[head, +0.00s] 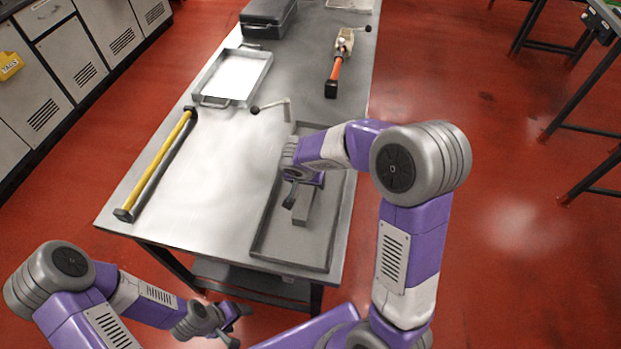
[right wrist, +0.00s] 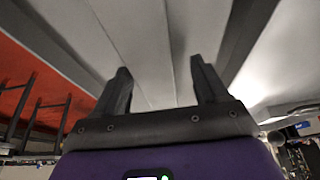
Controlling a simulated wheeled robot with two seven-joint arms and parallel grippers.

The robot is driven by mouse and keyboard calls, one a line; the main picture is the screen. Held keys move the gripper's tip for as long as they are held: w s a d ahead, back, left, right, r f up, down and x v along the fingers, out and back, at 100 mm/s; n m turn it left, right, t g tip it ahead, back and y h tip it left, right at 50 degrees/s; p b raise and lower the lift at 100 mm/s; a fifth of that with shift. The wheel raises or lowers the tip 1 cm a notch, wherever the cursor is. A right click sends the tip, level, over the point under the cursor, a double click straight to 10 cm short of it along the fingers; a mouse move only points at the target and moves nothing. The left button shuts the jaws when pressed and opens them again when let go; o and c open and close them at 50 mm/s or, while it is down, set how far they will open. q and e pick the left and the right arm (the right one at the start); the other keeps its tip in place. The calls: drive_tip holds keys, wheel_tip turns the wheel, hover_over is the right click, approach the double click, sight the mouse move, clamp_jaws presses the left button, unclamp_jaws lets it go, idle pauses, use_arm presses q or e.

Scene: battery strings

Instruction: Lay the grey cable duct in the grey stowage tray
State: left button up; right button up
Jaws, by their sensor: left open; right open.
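The grey stowage tray (head: 262,228) lies on the right front part of the steel table, its long side running front to back. The near end of the grey cable duct (head: 301,209) shows inside the tray's outline, below my right gripper; the rest is hidden by my gripper and arm. My right gripper (head: 297,192) is over the duct. In the right wrist view its two fingers (right wrist: 162,85) are apart, with a long grey surface (right wrist: 145,55) beyond them, probably the duct. I cannot tell whether they touch it. My left gripper (head: 240,325) is open and empty, off the table's front edge.
A yellow-and-grey bar (head: 158,163) lies along the table's left edge. A shallow metal tray (head: 232,76), a dark case (head: 267,17), a small crank handle (head: 271,106) and an orange-handled tool (head: 335,72) are farther back. The table's middle is clear.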

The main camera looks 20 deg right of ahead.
drive_tip(key=p+v, duration=0.2)
drive_tip(key=v, duration=0.9)
drive_tip(key=shift+d, duration=0.15)
